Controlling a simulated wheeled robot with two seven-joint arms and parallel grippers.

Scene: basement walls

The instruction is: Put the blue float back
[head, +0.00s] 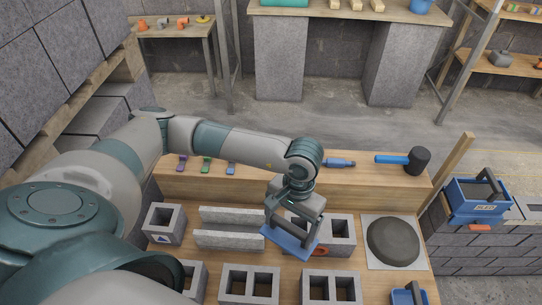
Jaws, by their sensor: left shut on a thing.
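The blue float (283,243) is a flat blue plate, held tilted above the wooden bench. My left gripper (294,226) is shut on its upper side, and the gripper hides part of it. The float hangs in front of a grey hollow block (342,232) and covers part of it. I cannot tell whether they touch. My right gripper is not in view.
Several hollow blocks, such as one at the front (250,287), stand on the bench. A mortar mound lies on a pale board (373,258) at the right. A mallet (415,160) lies on the raised shelf. A blue tub (478,201) stands on the block wall.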

